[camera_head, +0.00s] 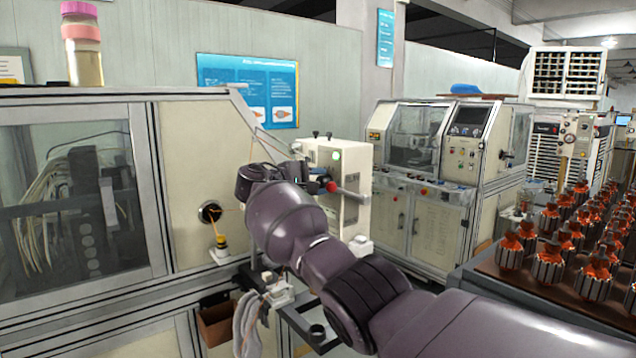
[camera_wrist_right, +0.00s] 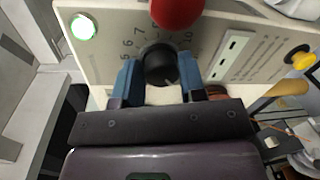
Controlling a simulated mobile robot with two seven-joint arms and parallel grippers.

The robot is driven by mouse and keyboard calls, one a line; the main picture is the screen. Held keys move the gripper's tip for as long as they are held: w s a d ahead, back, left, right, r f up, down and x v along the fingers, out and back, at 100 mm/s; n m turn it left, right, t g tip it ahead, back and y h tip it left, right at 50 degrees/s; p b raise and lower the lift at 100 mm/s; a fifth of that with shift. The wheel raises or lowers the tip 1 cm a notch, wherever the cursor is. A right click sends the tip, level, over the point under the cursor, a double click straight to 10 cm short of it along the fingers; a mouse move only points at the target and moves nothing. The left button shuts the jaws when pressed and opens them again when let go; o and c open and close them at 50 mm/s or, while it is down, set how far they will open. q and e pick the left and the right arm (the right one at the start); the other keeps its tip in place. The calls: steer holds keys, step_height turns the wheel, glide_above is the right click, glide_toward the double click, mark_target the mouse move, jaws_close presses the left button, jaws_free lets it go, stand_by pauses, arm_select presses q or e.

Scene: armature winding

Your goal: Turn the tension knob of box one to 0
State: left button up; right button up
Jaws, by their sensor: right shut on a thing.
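The tension knob (camera_wrist_right: 160,66) is a black round knob on the cream face of the box (camera_wrist_right: 118,42) in the right wrist view. Printed numbers, among them 5, 6, 7 and 10, stand around it. My right gripper (camera_wrist_right: 159,77) has its two blue fingers on either side of the knob and is shut on it. In the head view the cream box (camera_head: 352,160) stands beyond my right arm, with the gripper (camera_head: 292,172) at its left side. The knob is hidden there. My left gripper is in neither view.
A yellow-black knob (camera_wrist_right: 300,57) is at the right. In the head view, a winding machine cabinet (camera_head: 205,150) stands left and many orange-wound armatures (camera_head: 560,235) stand right.

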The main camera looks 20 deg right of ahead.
stand_by(0.5)
steer(key=o, duration=0.9)
steer(key=shift+a, duration=0.1)
steer(key=b+v, duration=0.2)
steer(key=v, duration=0.8)
steer(key=shift+s+a+r, duration=0.1)
steer(key=shift+a, duration=0.25)
